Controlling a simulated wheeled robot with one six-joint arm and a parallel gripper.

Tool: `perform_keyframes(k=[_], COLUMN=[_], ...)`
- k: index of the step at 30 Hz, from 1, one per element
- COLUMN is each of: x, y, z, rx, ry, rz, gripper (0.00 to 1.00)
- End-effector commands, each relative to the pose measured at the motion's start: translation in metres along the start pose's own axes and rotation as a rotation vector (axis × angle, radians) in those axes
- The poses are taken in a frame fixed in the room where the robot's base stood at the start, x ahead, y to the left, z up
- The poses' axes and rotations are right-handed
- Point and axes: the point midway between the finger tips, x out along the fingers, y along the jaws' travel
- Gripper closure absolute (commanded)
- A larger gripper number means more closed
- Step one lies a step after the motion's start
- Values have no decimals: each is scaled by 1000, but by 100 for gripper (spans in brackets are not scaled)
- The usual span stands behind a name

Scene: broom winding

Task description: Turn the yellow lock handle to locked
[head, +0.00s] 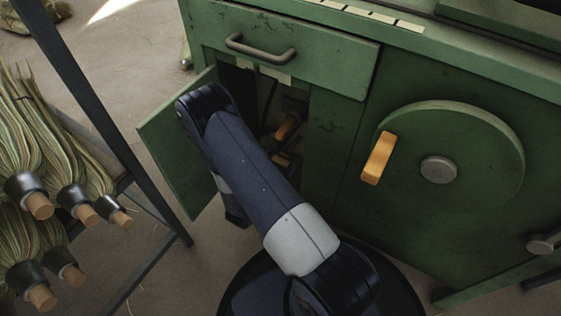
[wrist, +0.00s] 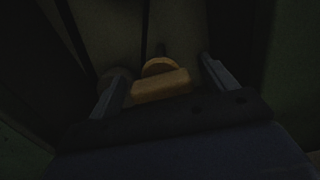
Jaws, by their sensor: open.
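The yellow handle (wrist: 160,86) shows in the dark wrist view as a short bar lying nearly level, with a rounded yellow part (wrist: 160,67) just behind it. My gripper (wrist: 163,68) is open, with one finger to the left and one to the right of the handle. I cannot tell whether either finger touches it. I cannot tell which matches the wrist view.
The cabinet door (head: 177,150) stands open to the left. A drawer with a grey pull (head: 260,50) is above the opening. A green wheel (head: 480,140) with an orange grip (head: 378,158) is at right. A rack of broom heads (head: 60,170) stands at left.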

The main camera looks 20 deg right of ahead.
Motion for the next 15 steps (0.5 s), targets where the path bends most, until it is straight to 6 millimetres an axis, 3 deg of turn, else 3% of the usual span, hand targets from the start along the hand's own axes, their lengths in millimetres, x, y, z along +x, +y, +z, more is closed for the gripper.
perform_keyframes(k=[6, 15], x=[0, 0], y=[0, 0], z=[0, 0], rx=[0, 0], ry=[0, 0], rz=[0, 0], gripper=[20, 45])
